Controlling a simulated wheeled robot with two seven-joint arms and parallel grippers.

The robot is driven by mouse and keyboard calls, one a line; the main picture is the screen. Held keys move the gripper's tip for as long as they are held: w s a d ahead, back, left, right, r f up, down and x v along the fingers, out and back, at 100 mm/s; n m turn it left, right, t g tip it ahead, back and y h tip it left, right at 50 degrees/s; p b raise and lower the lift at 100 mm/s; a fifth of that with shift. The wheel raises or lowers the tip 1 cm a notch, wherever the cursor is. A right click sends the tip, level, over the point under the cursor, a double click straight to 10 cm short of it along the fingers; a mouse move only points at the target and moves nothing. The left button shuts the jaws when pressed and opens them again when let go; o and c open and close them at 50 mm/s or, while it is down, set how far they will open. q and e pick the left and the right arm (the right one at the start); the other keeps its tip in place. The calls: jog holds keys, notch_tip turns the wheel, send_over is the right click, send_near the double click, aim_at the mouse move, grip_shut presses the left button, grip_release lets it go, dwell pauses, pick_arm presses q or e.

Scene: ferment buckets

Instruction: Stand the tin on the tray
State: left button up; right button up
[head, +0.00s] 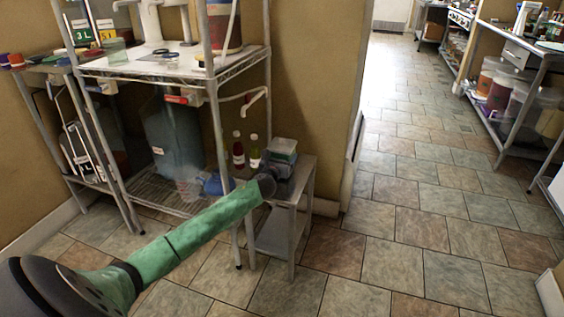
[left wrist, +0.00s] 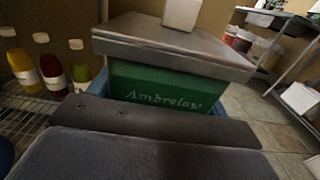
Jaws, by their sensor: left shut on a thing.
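The tin is green with a grey lid and pale lettering; it shows in the left wrist view (left wrist: 160,90) and in the head view (head: 284,147), at the small metal stand. Blue edges, seemingly of the tray (left wrist: 262,76), show beside and behind the tin in the left wrist view. I cannot tell whether the tin's base touches the tray. My left gripper (head: 270,180) is at the near side of the tin, shut on it; its dark finger hides the tin's lower part in the left wrist view. My right gripper is not in view.
Bottles with red and green contents (head: 238,152) stand left of the tin, close to my left gripper. A wire rack (head: 150,190) holds a large blue-grey container (head: 175,140). A wall corner is just right of the stand (head: 300,185). Open tiled floor (head: 400,220) lies right.

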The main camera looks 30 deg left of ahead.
pick_arm(q)
jog(key=shift+f, duration=0.4)
jog(key=shift+f, duration=0.15)
jog(key=o, duration=1.1)
jog(key=shift+o, duration=0.2)
